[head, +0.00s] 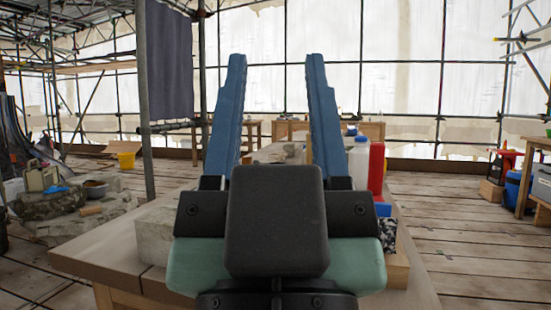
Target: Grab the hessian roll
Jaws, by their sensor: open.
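My gripper (276,60) fills the middle of the head view, its two blue fingers pointing up and forward. The fingers are wide apart with nothing between them, only background seen through the gap. I cannot make out a hessian roll for certain. A small tan object (91,210) lies on the stones at the left, too small to identify. The gripper body hides much of the bench behind it.
A wooden bench (85,252) lies below and behind my gripper. On it stand a pale stone block (158,232) at left and a red container (376,168) beside a white one (358,168) at right. Plank floor is open at right.

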